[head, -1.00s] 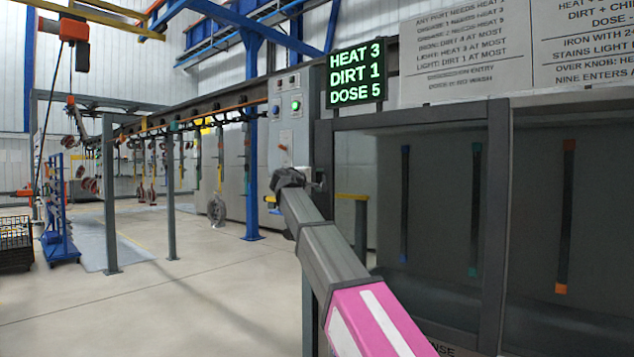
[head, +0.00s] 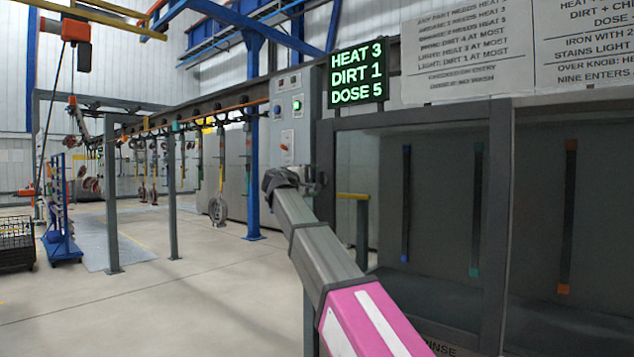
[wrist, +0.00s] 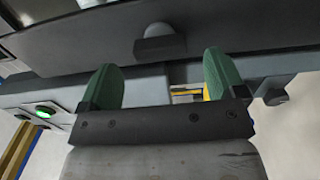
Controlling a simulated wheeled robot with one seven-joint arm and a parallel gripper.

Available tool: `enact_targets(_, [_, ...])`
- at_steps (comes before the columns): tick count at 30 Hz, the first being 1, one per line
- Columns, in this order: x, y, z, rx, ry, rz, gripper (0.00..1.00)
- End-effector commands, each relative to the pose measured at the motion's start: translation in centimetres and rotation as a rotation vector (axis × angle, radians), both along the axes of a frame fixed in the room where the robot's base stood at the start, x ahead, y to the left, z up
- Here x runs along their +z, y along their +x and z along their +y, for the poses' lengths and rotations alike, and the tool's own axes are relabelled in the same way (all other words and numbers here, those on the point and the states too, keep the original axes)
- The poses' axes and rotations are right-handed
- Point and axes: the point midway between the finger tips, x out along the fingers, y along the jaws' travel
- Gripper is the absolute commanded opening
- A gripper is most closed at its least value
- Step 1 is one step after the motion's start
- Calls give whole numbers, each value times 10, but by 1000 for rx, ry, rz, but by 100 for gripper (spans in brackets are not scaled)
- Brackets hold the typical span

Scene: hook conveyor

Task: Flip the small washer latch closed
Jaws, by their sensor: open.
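My gripper (wrist: 163,82) shows in the wrist view with its two green fingers spread apart and nothing between them. Past the fingers is the grey control panel (wrist: 150,88), with a lit green button (wrist: 42,111) at the left. A small dark knob-like part (wrist: 272,92) sits right of the right finger; I cannot tell whether it is the small washer latch. In the head view my gripper (head: 318,181) is at the lower part of the control panel (head: 287,118), small and partly hidden by my wrist. I cannot make out the latch there.
The washer booth (head: 500,200) with dark bays stands at the right. A lit sign (head: 356,73) reads HEAT 3, DIRT 1, DOSE 5. A yellow-topped post (head: 352,196) stands just right of my gripper.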

Motion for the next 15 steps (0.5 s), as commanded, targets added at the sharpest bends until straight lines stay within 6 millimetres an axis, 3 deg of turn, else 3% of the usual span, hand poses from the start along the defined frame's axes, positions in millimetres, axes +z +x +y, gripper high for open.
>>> enact_targets(6, [-1, -34, 26, 3, 0, 0, 89])
enact_targets(15, [0, -54, 42, 1, -1, 1, 89])
